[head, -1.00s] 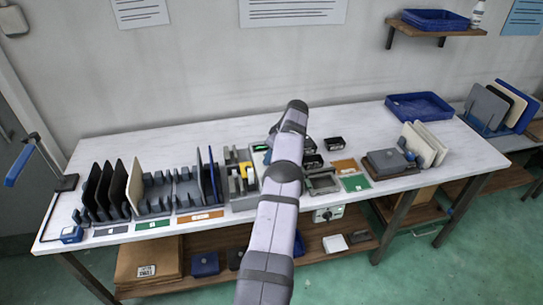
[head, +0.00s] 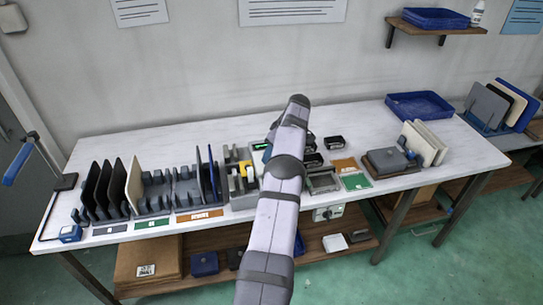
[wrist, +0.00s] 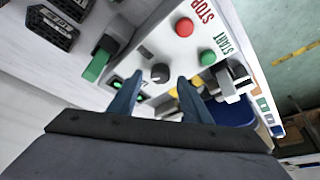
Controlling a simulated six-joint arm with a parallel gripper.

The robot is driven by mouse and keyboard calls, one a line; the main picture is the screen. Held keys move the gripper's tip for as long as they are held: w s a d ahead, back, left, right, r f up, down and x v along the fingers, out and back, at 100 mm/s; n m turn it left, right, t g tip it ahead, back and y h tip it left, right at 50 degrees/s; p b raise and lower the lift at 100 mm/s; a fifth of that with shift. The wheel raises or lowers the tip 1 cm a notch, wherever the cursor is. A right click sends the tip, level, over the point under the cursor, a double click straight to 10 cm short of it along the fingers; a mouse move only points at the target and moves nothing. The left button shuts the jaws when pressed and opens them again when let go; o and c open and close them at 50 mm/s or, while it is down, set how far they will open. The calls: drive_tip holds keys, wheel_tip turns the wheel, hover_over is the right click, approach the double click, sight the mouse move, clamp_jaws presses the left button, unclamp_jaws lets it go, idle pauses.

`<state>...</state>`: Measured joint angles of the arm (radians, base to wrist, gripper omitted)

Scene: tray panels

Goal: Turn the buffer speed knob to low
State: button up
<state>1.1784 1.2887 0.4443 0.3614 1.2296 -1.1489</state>
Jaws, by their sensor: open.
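In the wrist view, a round black knob (wrist: 160,73) sits on a light grey control panel (wrist: 165,47). Its pointer and any speed marking are too small to read, so I cannot tell its setting. My gripper (wrist: 158,79) is open and empty, its two blue fingers pointing at the panel. The fingertips appear on either side of the knob in the picture; I cannot tell whether they reach down around it. In the head view my arm covers the panel's face, the knob and most of the gripper.
On the white table (head: 350,118), upright panels (head: 105,187) stand in racks at the left. A blue tray (head: 420,105) lies at the back right.

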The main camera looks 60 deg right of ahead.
drive_tip(key=shift+b+v, duration=0.85)
drive_tip(key=shift+v, duration=2.15)
drive_tip(key=shift+o, duration=0.2)
drive_tip(key=shift+s, duration=0.15)
